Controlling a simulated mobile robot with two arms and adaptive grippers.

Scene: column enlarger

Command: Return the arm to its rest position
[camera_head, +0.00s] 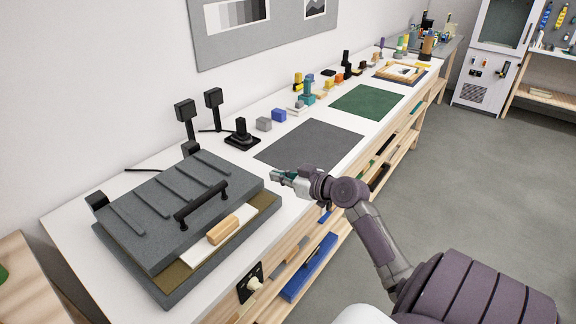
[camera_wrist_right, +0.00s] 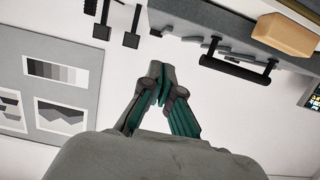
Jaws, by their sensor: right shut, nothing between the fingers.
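My right gripper (camera_head: 283,176) is over the front of the white bench, just right of the grey press-like box. Its arm comes in from the lower right. In the right wrist view the gripper (camera_wrist_right: 158,80) has its teal-lined fingertips together with nothing between them. My left gripper is in neither view.
The grey ribbed box (camera_head: 165,215) has a black handle (camera_head: 202,205) and a wooden block (camera_head: 223,230) at its front. A dark grey mat (camera_head: 310,145) and a green mat (camera_head: 366,102) lie farther along the bench. Open grey floor (camera_head: 450,180) lies to the right.

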